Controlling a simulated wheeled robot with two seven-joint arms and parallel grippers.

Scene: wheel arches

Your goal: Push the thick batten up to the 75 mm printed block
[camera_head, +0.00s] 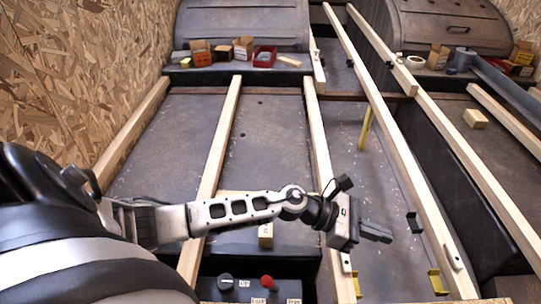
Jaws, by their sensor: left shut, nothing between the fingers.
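Several long pale battens run away from me across the floor. The one to the right of my gripper (425,190) looks thick and ends near the lower right; I cannot tell for sure that it is the thick batten. A black block (414,223) sits against its left side. Small yellow blocks stand near the bottom, one (437,281) by this batten and one (355,284) by the batten to its left (320,150). No 75 mm marking is readable. My left gripper (387,237) is shut and empty, left of the black block. My right gripper is out of view.
Grey wheel arches (243,28) stand at the back, with small boxes and a red bin (264,56) before the left one. A yellow strip (366,127) stands between battens. A loose wood offcut (475,118) lies at right. A dark panel with a red knob (267,282) is at the front.

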